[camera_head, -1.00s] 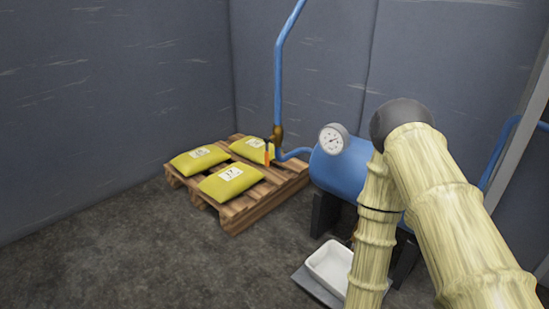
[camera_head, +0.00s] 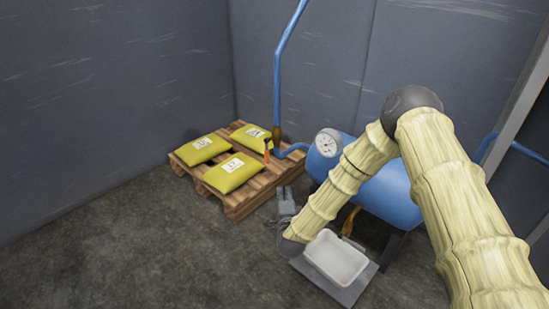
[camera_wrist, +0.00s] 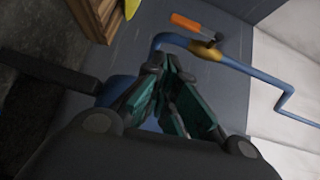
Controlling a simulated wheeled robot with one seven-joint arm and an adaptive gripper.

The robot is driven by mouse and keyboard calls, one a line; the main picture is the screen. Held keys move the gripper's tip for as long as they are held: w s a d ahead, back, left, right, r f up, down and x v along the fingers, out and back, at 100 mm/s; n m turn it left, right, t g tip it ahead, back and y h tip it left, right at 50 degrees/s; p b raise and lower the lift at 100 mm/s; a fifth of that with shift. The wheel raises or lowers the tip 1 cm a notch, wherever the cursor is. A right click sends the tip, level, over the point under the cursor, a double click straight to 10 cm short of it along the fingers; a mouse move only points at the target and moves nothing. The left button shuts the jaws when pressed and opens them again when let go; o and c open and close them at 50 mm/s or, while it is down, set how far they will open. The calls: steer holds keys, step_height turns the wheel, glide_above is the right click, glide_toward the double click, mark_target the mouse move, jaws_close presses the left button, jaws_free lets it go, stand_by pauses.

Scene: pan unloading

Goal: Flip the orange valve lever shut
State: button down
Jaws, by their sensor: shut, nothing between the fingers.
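The orange lever (camera_head: 267,150) hangs downward beside the brass valve (camera_head: 277,133), on the blue pipe just behind the pallet. In the wrist view the orange lever (camera_wrist: 188,22) lies roughly parallel to the pipe, above the brass valve body (camera_wrist: 206,50). My gripper (camera_head: 286,193) is low in front of the tank, below and slightly right of the lever in the head view. In the wrist view my gripper (camera_wrist: 166,64) has its fingertips together and empty, pointing toward the pipe. The lever is beyond the fingertips and apart from them.
A wooden pallet (camera_head: 240,203) with yellow sacks (camera_head: 233,173) stands left of my gripper. A white tray (camera_head: 335,258) sits below my forearm. Open floor lies at the front left.

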mark_target(267, 151)
steer(key=shift+w+r+m+t, duration=0.2)
steer(key=shift+w+r, duration=0.1)
steer(key=shift+r, duration=0.2)
steer(key=shift+w+r+m+t, duration=0.1)
steer(key=shift+w+r+m, duration=0.15)
steer(key=shift+r, duration=0.25)
steer(key=shift+w, duration=0.1)
steer(key=w+a+b, duration=0.2)
steer(key=w+b, duration=0.3)
steer(key=w, duration=0.7)
steer(key=shift+w+a+b, duration=0.35)
steer(key=shift+a+b, duration=0.05)
steer(key=shift+f, duration=0.15)
